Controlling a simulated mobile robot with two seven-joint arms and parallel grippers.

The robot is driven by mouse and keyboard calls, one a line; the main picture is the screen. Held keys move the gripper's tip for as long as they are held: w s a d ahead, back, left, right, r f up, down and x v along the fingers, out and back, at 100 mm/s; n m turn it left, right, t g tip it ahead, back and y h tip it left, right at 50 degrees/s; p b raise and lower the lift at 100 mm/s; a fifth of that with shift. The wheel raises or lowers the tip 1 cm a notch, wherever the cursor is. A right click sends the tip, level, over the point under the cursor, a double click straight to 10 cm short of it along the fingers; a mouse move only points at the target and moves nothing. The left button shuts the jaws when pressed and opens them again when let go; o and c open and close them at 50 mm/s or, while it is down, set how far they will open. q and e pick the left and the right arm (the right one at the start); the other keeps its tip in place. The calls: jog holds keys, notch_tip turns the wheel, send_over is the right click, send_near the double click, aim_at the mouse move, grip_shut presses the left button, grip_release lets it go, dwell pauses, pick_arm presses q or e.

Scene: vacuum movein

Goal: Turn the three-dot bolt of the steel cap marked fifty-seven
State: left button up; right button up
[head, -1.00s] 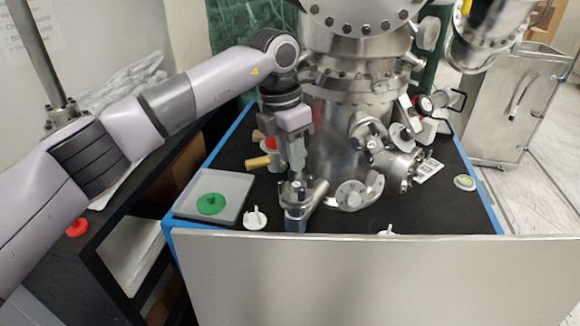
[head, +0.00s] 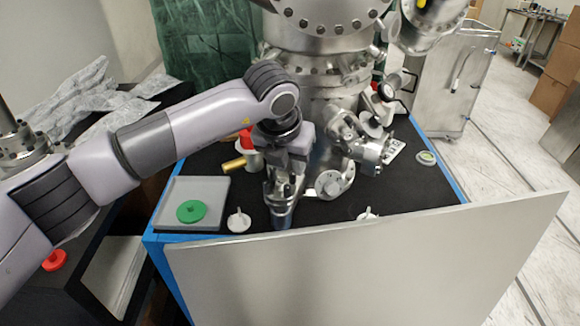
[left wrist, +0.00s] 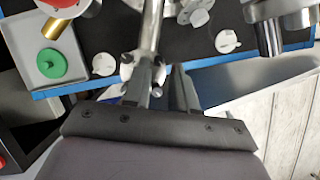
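My left gripper (head: 285,172) points down at the front of the black tabletop. Its fingers stand apart in the left wrist view (left wrist: 162,85). A steel fitting with small bolts (head: 282,212) is right below and beside the fingers; it also shows as a steel tube in the left wrist view (left wrist: 151,30). I cannot tell whether the fingers touch it. A round steel cap (head: 329,184) sits right of the gripper. A bolted steel flange port (head: 370,150) is farther right. No mark fifty-seven or three-dot bolt is legible. My right gripper is not in view.
A grey tray (head: 172,218) with a green knob disc (head: 191,211) lies left, with a white knob (head: 238,221) beside it. The large steel chamber (head: 320,90) stands behind. A grey panel (head: 380,265) stands along the front edge. A red knob (head: 55,260) is far left.

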aim_at(292, 173)
pick_arm(q)
jog(key=shift+x, duration=1.75)
jog(key=shift+a, duration=0.1)
grip_shut()
